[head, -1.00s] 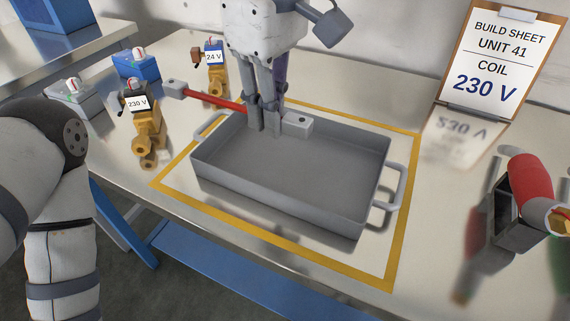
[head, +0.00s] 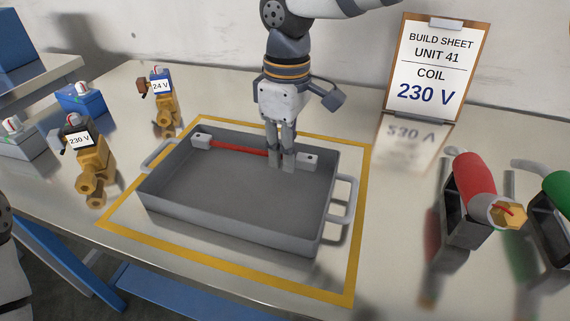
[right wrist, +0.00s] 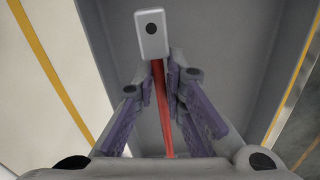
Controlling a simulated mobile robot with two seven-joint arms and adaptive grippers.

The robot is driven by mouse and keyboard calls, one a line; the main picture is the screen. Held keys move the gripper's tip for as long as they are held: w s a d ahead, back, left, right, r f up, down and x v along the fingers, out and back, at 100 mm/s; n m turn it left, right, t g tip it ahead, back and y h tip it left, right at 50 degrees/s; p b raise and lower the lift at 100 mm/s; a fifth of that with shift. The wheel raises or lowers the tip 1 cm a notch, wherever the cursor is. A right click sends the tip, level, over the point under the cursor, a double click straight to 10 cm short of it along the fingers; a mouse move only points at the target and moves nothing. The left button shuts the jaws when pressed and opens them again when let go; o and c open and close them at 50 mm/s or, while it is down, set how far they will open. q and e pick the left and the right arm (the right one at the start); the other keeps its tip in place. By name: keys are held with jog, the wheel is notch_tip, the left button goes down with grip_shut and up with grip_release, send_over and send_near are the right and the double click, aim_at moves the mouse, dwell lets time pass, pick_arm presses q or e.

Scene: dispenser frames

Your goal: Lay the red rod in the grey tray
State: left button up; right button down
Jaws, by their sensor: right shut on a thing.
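The red rod (head: 236,148) has a pale grey block at each end. It lies level along the back wall of the grey tray (head: 222,222), within the rim; I cannot tell whether it touches the tray floor. My right gripper (head: 281,164) points down into the tray and is shut on the rod near its right end block. In the right wrist view, the rod (right wrist: 163,110) runs between the fingers (right wrist: 160,100), with one end block (right wrist: 152,35) beyond them. My left gripper is out of view.
The tray stands inside a yellow outline (head: 231,271) on the table. Brass valves labelled 230 V (head: 92,160) and 24 V (head: 163,100) stand left. A red-bodied part (head: 473,180) and a green one (head: 558,195) are right. A build sheet (head: 437,70) stands behind.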

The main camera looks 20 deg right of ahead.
aim_at(287, 178)
jog(key=f, duration=0.3)
jog(key=shift+d+f, duration=0.2)
jog(key=shift+s+f, duration=0.2)
jog(key=shift+f, duration=0.6)
jog(key=c, duration=1.7)
grip_release()
jog(key=shift+f, duration=0.15)
jog(key=shift+o, duration=0.2)
jog(key=shift+f, duration=0.1)
jog(key=shift+w+r, duration=0.2)
jog(key=shift+r, duration=0.2)
